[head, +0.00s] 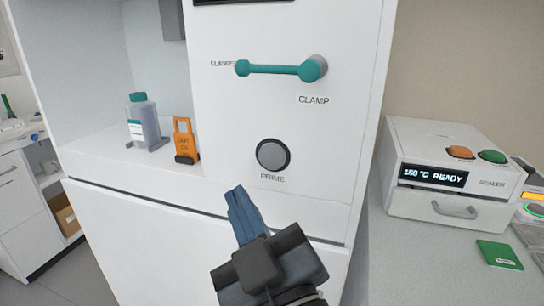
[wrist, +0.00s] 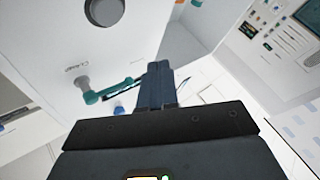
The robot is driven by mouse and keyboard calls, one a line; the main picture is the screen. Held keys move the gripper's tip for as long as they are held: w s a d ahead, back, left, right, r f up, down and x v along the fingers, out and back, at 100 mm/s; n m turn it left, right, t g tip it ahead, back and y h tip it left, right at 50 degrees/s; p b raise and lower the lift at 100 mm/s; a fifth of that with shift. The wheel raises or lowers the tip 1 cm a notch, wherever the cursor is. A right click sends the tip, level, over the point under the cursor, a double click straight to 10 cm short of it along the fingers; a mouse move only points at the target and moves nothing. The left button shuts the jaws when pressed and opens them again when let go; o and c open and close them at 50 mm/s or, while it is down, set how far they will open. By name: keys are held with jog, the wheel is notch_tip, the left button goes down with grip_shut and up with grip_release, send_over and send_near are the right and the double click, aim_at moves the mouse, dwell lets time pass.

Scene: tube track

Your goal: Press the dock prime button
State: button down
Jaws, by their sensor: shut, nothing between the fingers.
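The prime button (head: 272,154) is a round grey button in a dark ring on the white dock front, with "PRIME" printed below it. In the wrist view a round grey button (wrist: 104,11) in a dark ring shows at the top left, cut by the edge. My gripper (head: 239,190) has blue fingers, shut and empty. In the head view its tips are below and to the left of the button, apart from it in the picture. The fingers also show in the wrist view (wrist: 158,68), pointing up, to the right of the button.
A teal clamp lever (head: 280,69) lies horizontally above the button. A bottle (head: 143,122) and an orange tag (head: 184,138) stand on the ledge at left. A white sealer (head: 450,172) reading "READY" and a green card (head: 499,254) are on the right counter.

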jog(key=p, duration=0.2)
send_near(260, 151)
jog(key=shift+s+a+x, duration=0.1)
jog(key=shift+a+x, duration=0.15)
jog(key=shift+x, duration=0.9)
jog(key=shift+s+a+x, duration=0.1)
jog(key=shift+a+x, duration=0.1)
jog(key=shift+x, duration=1)
jog(key=shift+w+b, duration=0.1)
jog(key=shift+b, duration=0.25)
jog(key=shift+w+d, duration=0.1)
jog(key=shift+w, duration=0.2)
jog(key=shift+w+d+r+b, duration=0.1)
jog(key=shift+w+d+b, duration=0.1)
jog(key=shift+w+b, duration=0.3)
dwell(0.5)
jog(key=shift+s, duration=0.15)
jog(key=shift+s+a+p, duration=0.3)
jog(key=shift+s+p, duration=0.25)
jog(key=shift+s, duration=0.25)
jog(key=shift+s+a+p, duration=0.2)
jog(key=shift+s+a, duration=0.1)
jog(key=shift+s, duration=0.5)
jog(key=shift+s+a+p, duration=0.15)
jog(key=shift+s+a, duration=0.1)
jog(key=shift+s, duration=0.55)
jog(key=shift+s+a+p, duration=0.2)
jog(key=shift+s+a, duration=0.1)
jog(key=shift+s, duration=0.45)
